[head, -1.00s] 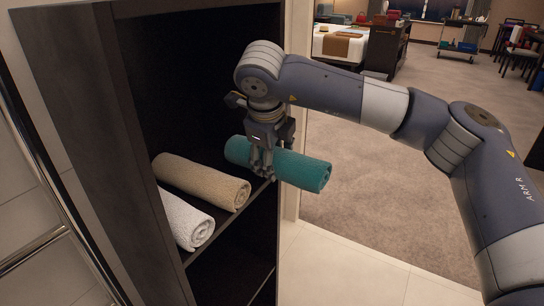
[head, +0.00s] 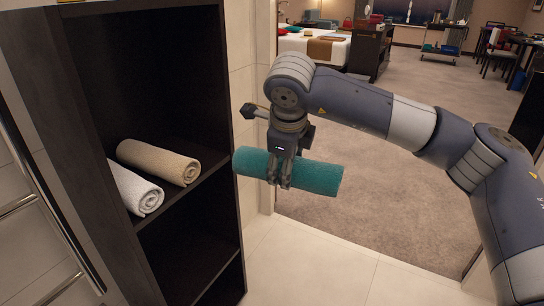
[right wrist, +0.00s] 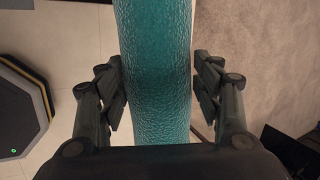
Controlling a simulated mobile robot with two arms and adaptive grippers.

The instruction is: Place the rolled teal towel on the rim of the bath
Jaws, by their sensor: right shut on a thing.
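The rolled teal towel (head: 318,177) is held level in the air, just right of the dark shelf unit in the head view. My right gripper (head: 280,184) is shut on it from above, near its middle. In the right wrist view the teal towel (right wrist: 155,75) runs between the two fingers of the right gripper (right wrist: 160,92). The bath is not in view. My left gripper is not in view.
A dark shelf unit (head: 88,100) stands at the left. A beige rolled towel (head: 160,160) and a white rolled towel (head: 134,190) lie on its shelf. A doorway opens onto carpet (head: 370,180), with a bed (head: 318,46) far back. Pale floor tiles (head: 310,265) in front are clear.

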